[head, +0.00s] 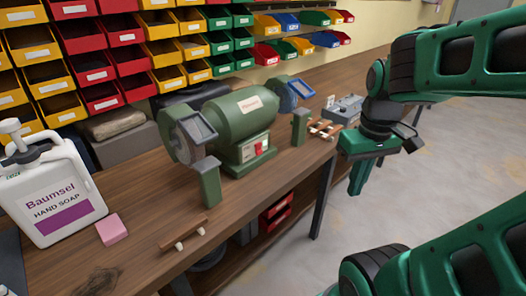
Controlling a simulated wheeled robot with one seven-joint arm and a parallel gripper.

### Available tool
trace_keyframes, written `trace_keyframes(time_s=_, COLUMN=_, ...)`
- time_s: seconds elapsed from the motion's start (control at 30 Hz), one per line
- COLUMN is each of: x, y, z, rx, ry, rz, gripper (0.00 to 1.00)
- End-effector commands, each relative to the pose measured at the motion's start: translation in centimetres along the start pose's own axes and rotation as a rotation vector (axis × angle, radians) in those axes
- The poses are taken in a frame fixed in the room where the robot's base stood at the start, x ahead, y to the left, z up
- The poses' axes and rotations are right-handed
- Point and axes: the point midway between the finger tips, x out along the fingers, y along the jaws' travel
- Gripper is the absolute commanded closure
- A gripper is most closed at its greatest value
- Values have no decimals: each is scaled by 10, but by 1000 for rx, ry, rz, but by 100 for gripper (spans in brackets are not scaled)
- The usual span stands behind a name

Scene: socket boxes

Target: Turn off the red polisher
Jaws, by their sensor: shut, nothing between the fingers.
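No red polisher shows in the head view. A green bench machine (240,115), shaped like a polisher or grinder, stands on the wooden bench (140,190), with a wheel and guard at each end. A small switch plate (254,149) with red and white parts is on the front of its base; its position is too small to tell. My gripper (357,190) is shut and empty. It points down to the right of the machine, in front of the bench edge and apart from both.
A white hand soap jug (52,190), a pink block (111,229) and a small wooden piece (184,235) are on the bench to the left. A grey box (345,108) stands at the right. Coloured bins (110,60) line the wall. The floor (440,150) at right is clear.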

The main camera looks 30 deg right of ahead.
Motion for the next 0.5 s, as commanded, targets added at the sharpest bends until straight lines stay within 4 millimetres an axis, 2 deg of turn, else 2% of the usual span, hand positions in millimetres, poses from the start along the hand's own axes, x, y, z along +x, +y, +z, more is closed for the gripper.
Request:
trace_keyframes(time_s=0.1, x=-4, y=-6, z=-28, rx=-228, ry=25, rz=2, gripper=100)
trace_keyframes(time_s=0.5, x=-13, y=-38, z=-118, rx=-1020, ry=123, rz=27, gripper=100)
